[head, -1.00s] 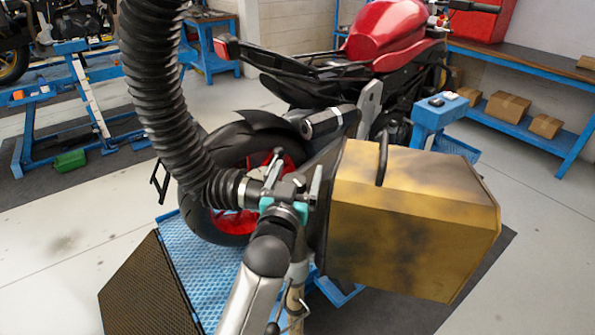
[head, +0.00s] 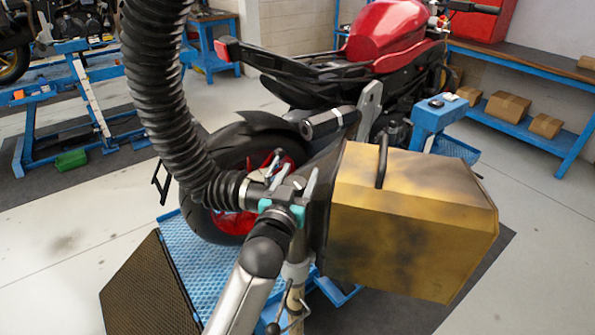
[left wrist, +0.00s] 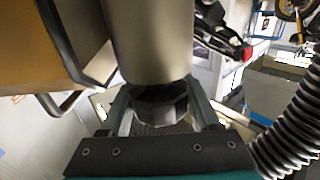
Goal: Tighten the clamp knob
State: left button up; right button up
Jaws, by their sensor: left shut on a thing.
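My left gripper (head: 292,180) is at the joint between the ribbed black hose (head: 165,90) and the brass-coloured hood (head: 410,220). In the left wrist view its two fingers (left wrist: 158,108) are shut on a dark faceted knob (left wrist: 160,103), one finger on each side. The knob sits right below a thick grey cylinder (left wrist: 150,40) in that picture. In the head view the gripper and wrist hide the knob, so its turn and tightness cannot be seen. My right gripper is not in view.
A red motorcycle (head: 385,35) stands behind the hood, its rear wheel on a blue platform (head: 190,265). The hood's black handle (head: 382,160) stands up near the gripper. The hose hangs close on the left. A blue bench (head: 530,65) is at the right.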

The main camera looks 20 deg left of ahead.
pick_arm(q)
jog(key=shift+d+r+m+g+h+p, duration=0.15)
jog(key=shift+m+h+p, duration=0.4)
jog(key=shift+h, duration=0.4)
jog(key=shift+d+m+g+h+p, duration=0.1)
jog(key=shift+d+m+h+p, duration=0.1)
jog(key=shift+m+h+p, duration=0.55)
jog(key=shift+d+r+m+g+h+p, duration=0.2)
jog(key=shift+m+h, duration=0.3)
jog(key=shift+h, duration=0.6)
jog(key=shift+f, duration=0.2)
jog(key=o, duration=1.4)
jog(key=shift+f, duration=0.1)
jog(key=shift+c, duration=0.2)
jog(key=shift+s+f, duration=0.1)
